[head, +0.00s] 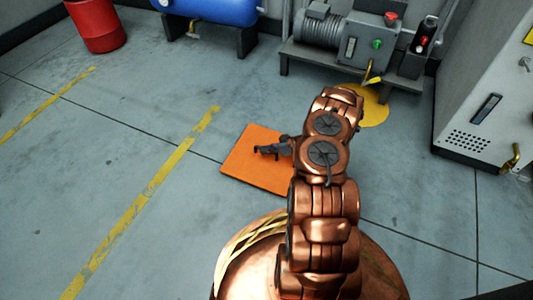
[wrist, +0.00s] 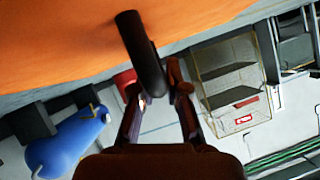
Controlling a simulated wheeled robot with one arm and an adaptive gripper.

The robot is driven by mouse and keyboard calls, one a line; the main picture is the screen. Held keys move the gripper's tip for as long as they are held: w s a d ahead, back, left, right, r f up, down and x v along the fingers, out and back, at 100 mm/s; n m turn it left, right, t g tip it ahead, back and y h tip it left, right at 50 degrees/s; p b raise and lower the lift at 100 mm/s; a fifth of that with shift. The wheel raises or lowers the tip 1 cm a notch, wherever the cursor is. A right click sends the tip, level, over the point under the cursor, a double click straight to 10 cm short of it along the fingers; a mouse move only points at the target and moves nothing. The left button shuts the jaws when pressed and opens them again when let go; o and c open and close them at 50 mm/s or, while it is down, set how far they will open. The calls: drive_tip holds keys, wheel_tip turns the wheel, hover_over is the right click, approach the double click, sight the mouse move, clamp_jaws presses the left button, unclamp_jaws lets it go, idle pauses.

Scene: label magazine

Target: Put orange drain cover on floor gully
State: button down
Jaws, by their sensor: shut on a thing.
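The orange drain cover (head: 245,173) is a flat square plate near the middle of the head view. My gripper (head: 268,150) is over the cover, reaching in from the right. In the wrist view my gripper (wrist: 156,86) has its two fingers closed around the handle's end. I cannot tell whether the cover rests on the floor or is held just above it. The floor gully is not visible; my arm hides part of the floor and the cover's right side.
A yellow round patch (head: 374,108) lies on the floor behind my arm, before a motor unit (head: 345,40). A grey cabinet (head: 488,95) stands at right. A blue tank (head: 220,10) and red bin (head: 96,25) stand at the back. Floor to the left is clear, with yellow stripes (head: 150,190).

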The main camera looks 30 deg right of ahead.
drive_tip(key=shift+f, duration=0.25)
drive_tip(key=c, duration=1.2)
unclamp_jaws()
